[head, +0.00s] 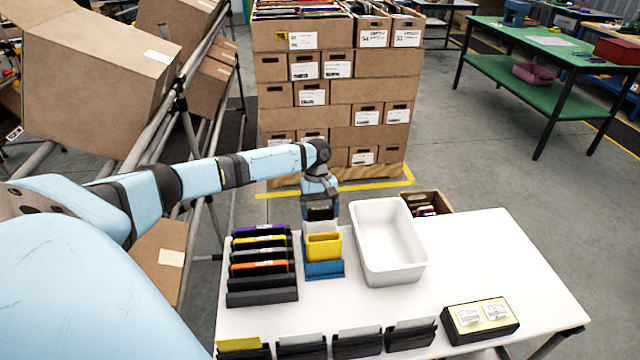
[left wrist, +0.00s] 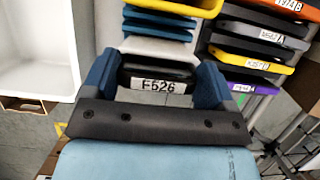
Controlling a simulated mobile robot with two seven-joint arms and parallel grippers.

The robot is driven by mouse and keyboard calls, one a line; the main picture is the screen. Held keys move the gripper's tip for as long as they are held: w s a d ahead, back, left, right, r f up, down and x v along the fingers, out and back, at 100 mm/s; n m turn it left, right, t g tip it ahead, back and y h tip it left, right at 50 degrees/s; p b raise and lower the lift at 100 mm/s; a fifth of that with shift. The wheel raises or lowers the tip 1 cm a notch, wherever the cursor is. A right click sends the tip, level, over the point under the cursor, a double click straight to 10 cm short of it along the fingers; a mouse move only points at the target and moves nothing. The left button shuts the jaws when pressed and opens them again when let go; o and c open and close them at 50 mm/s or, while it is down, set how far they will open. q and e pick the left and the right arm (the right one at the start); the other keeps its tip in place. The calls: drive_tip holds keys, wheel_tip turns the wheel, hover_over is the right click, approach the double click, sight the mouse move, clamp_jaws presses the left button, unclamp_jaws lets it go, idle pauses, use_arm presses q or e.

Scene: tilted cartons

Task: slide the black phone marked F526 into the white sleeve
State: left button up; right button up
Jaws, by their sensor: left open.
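The black phone (left wrist: 155,72), marked F526, sits between the fingers of my left gripper (left wrist: 158,62) in the left wrist view. In the head view its dark top (head: 320,213) shows just under my left gripper (head: 320,203). The gripper is open, one finger on each side of the phone. The white sleeve (left wrist: 160,48) is right beside the phone, and in the head view it (head: 321,228) stands below it, behind a yellow sleeve (head: 323,247) in a blue stand (head: 324,270). How deep the phone sits in it is hidden. My right gripper is out of view.
A black rack (head: 262,298) of coloured phones stands close on the left. A white bin (head: 418,272) stands close on the right. Several black holders (head: 357,345) line the front edge, with a black box (head: 455,328) at right. The table's right side (head: 500,260) is clear.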

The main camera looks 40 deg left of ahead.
use_arm(q)
drive_tip(key=v, duration=1.4)
drive_tip(key=shift+p, duration=0.3)
wheel_tip(320, 180, up, 7)
drive_tip(key=p, duration=1)
drive_tip(key=shift+s+f, duration=0.1)
drive_tip(key=shift+d, duration=0.1)
